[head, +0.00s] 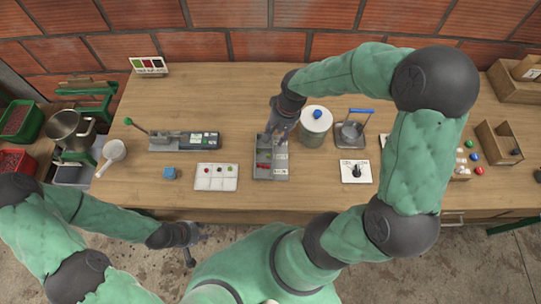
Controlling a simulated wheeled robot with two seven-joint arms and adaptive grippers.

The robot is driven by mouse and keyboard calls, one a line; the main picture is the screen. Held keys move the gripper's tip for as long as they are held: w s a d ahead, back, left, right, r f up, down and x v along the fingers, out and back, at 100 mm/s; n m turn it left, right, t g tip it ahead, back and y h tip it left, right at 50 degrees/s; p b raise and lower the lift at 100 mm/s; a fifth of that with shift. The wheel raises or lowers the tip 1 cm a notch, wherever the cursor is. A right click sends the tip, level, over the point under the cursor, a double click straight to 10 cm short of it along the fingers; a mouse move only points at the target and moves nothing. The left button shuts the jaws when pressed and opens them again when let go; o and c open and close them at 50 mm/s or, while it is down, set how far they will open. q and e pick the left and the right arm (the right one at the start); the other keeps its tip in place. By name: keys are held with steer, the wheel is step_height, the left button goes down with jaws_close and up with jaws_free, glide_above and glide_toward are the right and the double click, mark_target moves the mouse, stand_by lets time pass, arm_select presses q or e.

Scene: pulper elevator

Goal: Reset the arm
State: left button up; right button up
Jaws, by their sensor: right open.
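My green right arm reaches in from the right over the wooden table. Its gripper (272,132) points down over the grey tray-like device (270,172) at the table's middle and hides its back part. The right gripper is open; small red items show in the device below it. I cannot tell whether the gripper touches the device. My left gripper (190,250) hangs in front of the table's near edge, away from every object. It is small and dark, and its fingers do not show clearly.
A brick wall stands behind.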

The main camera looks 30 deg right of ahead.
steer(key=shift+r, duration=0.25)
stand_by(0.3)
